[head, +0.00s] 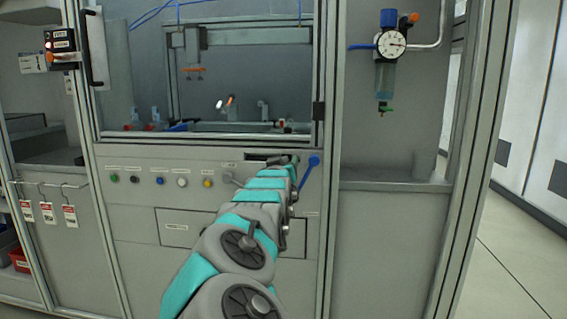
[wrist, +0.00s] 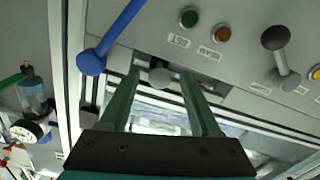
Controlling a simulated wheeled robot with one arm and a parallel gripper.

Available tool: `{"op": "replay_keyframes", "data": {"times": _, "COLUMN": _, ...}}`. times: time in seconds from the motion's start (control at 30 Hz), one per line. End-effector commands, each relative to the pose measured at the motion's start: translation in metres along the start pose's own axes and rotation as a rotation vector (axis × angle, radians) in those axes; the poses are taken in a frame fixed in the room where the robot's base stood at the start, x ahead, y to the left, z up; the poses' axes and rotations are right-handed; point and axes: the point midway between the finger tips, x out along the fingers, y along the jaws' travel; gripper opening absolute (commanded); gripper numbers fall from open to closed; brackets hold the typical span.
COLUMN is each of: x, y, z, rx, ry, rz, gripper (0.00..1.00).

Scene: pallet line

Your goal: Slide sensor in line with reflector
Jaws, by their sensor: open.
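My gripper (wrist: 160,72) is open, with its two green fingers pointing at the cabinet front. A grey round knob (wrist: 159,77) in a dark slot (wrist: 206,83) lies between the fingertips in the wrist view; I cannot tell if they touch it. In the head view the slot (head: 262,157) shows below the window, and my gripper (head: 292,160) is at its right end, partly hidden by my arm. I cannot tell which parts are the sensor and reflector.
A blue lever (head: 308,172) stands close right of my gripper; it also shows in the wrist view (wrist: 92,62). A grey lever (head: 228,178) and several coloured buttons (head: 160,181) lie left. A pressure gauge (head: 391,44) hangs at right. Floor (head: 510,260) is clear at right.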

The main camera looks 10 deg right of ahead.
Motion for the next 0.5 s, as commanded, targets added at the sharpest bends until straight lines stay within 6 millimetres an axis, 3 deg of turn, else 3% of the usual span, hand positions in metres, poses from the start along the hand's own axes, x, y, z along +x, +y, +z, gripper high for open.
{"op": "replay_keyframes", "data": {"times": 0.2, "x": 0.0, "y": 0.0002, "z": 0.0001, "rx": 0.0, "ry": 0.0, "rz": 0.0, "gripper": 0.64}}
{"op": "replay_keyframes", "data": {"times": 0.5, "x": -0.0002, "y": 0.0002, "z": 0.0001, "rx": 0.0, "ry": 0.0, "rz": 0.0, "gripper": 0.3}}
